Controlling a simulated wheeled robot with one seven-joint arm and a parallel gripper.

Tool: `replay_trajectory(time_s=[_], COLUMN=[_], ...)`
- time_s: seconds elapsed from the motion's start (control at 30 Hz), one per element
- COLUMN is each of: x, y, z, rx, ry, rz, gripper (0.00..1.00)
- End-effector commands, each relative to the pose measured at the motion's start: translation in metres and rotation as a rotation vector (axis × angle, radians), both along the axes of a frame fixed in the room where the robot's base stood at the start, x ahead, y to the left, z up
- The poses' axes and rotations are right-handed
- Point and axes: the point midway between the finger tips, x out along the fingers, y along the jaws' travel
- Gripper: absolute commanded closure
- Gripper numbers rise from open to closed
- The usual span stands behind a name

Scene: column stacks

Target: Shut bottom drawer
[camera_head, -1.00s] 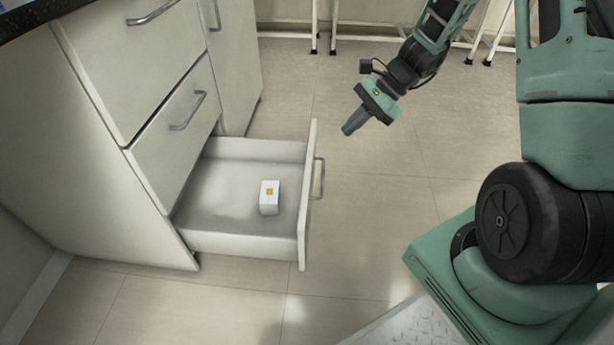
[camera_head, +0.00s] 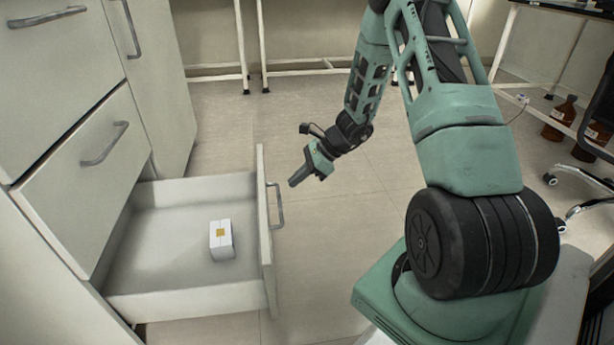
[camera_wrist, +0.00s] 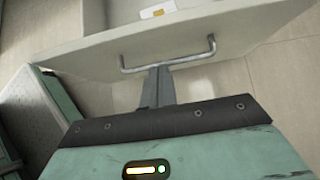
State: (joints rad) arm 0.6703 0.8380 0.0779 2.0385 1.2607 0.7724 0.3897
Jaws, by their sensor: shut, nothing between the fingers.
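The bottom drawer (camera_head: 190,305) is pulled out of the white cabinet. Its front panel, with a grey bar handle (camera_head: 277,206), faces right in the head view. A small white box with a yellow square (camera_head: 221,241) lies inside the drawer. My gripper (camera_head: 293,183) is shut and empty, in front of the drawer's front panel and close to the handle. In the wrist view my gripper's shut fingers (camera_wrist: 158,88) point toward the handle (camera_wrist: 168,60); I cannot tell whether they touch it. Part of the box shows over the panel's edge.
A closed drawer (camera_head: 80,180) sits above the open one, with another cabinet front beside it. White table legs (camera_head: 262,50) stand at the back. Brown bottles (camera_head: 557,118) and a wheeled chair base (camera_head: 585,185) are at right. The tiled floor before the drawer is clear.

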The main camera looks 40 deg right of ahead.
Motion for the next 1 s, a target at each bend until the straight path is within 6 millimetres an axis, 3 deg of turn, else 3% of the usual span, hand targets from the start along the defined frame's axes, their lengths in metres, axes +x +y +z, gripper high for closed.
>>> replay_trajectory(time_s=[0.03, 0.13, 0.4, 1.0], x=[0.004, 0.012, 0.031, 0.036], y=[0.007, 0.018, 0.045, 0.054], z=[-0.014, -0.027, -0.020, -0.018], rx=[0.002, 0.002, 0.000, 0.000], ry=[0.001, 0.001, -0.002, -0.001], rz=[0.003, 0.003, 0.001, 0.002], gripper=[1.00, 1.00, 1.00, 1.00])
